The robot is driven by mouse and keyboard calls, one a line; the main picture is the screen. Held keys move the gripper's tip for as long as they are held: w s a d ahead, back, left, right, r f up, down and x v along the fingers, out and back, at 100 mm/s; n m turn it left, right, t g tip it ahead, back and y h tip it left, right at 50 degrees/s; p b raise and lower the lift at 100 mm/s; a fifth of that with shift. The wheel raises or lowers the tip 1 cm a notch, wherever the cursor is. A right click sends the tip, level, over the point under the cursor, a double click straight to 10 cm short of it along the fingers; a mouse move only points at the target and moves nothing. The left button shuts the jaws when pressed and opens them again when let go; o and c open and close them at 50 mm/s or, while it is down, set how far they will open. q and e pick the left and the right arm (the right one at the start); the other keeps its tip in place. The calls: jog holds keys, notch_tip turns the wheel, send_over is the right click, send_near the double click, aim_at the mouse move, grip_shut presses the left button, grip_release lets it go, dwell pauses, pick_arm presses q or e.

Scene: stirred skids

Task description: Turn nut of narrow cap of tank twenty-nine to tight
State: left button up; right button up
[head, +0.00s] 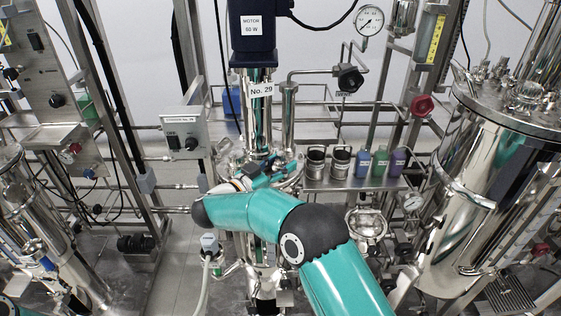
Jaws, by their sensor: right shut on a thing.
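Tank twenty-nine (268,222) stands in the middle, a shiny steel vessel below a blue motor and a "No. 29" label (260,89). My right arm reaches in from the lower right and crosses in front of it. My left gripper is not in view.
A steel shelf (325,184) right of the lid holds two steel cups and several coloured bottles (380,164). A large steel tank (480,190) stands at right. A grey control box (184,132) and frame posts are at left. A pale hose (204,285) hangs in front.

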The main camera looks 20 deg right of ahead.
jog(key=shift+r+m+g, duration=0.1)
jog(key=shift+m+g, duration=0.2)
dwell(0.4)
jog(key=o, duration=1.2)
jog(key=shift+c, duration=0.2)
